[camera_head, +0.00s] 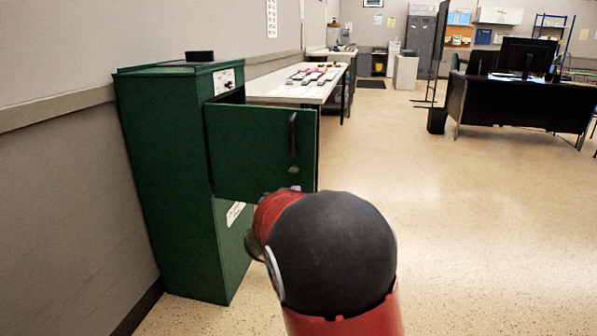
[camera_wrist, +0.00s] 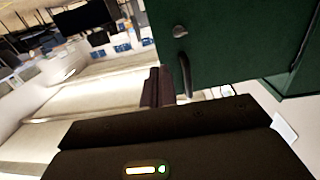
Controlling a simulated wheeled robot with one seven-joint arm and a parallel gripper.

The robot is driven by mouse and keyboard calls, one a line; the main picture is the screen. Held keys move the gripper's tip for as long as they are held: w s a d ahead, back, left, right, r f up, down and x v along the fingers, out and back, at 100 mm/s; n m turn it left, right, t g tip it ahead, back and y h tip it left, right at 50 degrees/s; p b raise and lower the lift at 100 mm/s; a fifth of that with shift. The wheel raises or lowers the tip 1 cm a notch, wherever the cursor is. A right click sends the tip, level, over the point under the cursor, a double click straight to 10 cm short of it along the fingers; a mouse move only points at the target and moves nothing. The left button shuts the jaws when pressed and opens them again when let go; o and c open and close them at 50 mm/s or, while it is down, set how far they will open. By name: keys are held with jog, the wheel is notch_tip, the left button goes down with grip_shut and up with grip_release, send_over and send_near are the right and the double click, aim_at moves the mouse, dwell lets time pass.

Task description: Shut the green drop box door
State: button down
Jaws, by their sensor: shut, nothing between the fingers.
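The green drop box (camera_head: 165,150) stands against the left wall in the head view. Its door (camera_head: 250,150) hangs open, swung out to the right, with a dark upright handle (camera_head: 292,133) near its free edge. My red and black arm covers the area just below the door's lower right corner and mostly hides my gripper there. In the wrist view, my gripper's fingers (camera_wrist: 158,86) are shut and empty. They are close to the handle (camera_wrist: 185,76) and the door (camera_wrist: 235,40); I cannot tell whether they touch.
A long table (camera_head: 290,92) with small items on it runs along the wall behind the door. A black desk (camera_head: 520,103) with monitors stands at the right rear. The speckled floor (camera_head: 460,220) to the right is clear.

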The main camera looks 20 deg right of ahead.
aim_at(312, 167)
jog(key=shift+h, duration=0.3)
jog(key=p+x, duration=0.1)
jog(key=x, duration=1.3)
jog(key=shift+d+f, duration=0.15)
